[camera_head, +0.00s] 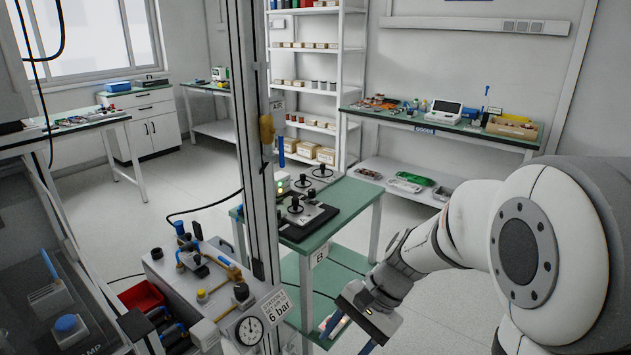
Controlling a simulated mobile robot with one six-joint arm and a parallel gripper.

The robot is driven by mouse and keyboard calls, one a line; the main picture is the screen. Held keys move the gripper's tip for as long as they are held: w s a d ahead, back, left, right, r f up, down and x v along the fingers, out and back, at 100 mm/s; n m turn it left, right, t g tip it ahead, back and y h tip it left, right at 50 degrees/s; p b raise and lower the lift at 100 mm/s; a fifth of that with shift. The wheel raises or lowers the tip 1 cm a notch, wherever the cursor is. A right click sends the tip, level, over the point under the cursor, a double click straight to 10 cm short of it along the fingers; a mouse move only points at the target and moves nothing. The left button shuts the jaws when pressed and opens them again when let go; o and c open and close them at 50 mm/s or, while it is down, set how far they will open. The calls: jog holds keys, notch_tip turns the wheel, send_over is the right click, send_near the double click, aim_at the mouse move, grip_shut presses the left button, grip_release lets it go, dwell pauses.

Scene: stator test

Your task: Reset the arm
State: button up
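My white and grey arm comes in from the right side of the head view and reaches down to the left.
A post (255,130) and a pneumatic panel with a 6 bar gauge (250,330) stand left of the gripper. Shelves (318,65) and a workbench (440,128) are behind. Open floor (440,300) lies under the arm.

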jog(key=s+d+r+n+t+h+p, duration=0.2)
jog(key=s+d+r+n+h+p, duration=0.1)
jog(key=r, duration=0.5)
jog(key=s+d+r+n+t+h+p, duration=0.2)
jog(key=s+d+r+n+h+p, duration=0.1)
jog(key=r, duration=0.5)
jog(key=s+d+n+p, duration=0.1)
jog(key=s+d+p, duration=0.1)
jog(key=d, duration=0.1)
jog(key=shift+d+t, duration=0.35)
jog(key=shift+t, duration=0.05)
jog(key=shift+c, duration=0.5)
